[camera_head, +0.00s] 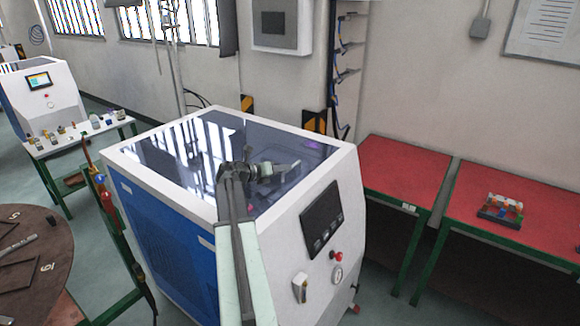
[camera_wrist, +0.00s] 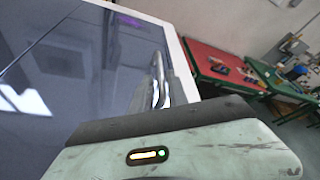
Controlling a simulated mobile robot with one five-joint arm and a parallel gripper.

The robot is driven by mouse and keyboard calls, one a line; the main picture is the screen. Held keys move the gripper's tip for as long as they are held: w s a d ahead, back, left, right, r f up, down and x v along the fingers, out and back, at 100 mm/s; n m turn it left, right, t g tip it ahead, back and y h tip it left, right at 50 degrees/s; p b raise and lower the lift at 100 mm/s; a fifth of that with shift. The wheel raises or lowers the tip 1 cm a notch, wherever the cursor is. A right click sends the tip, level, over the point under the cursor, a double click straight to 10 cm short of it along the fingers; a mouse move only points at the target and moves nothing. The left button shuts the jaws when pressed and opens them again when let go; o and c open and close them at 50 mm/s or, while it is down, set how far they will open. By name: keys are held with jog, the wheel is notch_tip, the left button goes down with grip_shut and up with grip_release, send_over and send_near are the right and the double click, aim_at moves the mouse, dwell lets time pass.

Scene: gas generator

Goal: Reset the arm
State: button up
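My arm (camera_head: 235,225) reaches up from the bottom middle of the head view. It bends at an elbow above the generator's dark glossy top. My gripper (camera_head: 293,167) points to the right over that top. In the wrist view my gripper (camera_wrist: 158,90) shows as thin metallic fingers close together, partly hidden behind my arm's pale housing. I see nothing held between them, and their gap is not clear. The gas generator (camera_head: 180,240) is a white cabinet with a blue left side. Its front has a dark screen (camera_head: 321,218), a red button (camera_head: 337,257) and a round gauge (camera_head: 337,274).
Red-topped tables (camera_head: 405,170) stand to the right, one with a small rack of coloured items (camera_head: 501,208). A round brown table (camera_head: 30,255) is at the left. Another white machine (camera_head: 40,95) stands at the far left. A grey wall box (camera_head: 275,26) hangs behind the generator.

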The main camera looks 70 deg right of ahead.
jog(key=shift+v, duration=1.2)
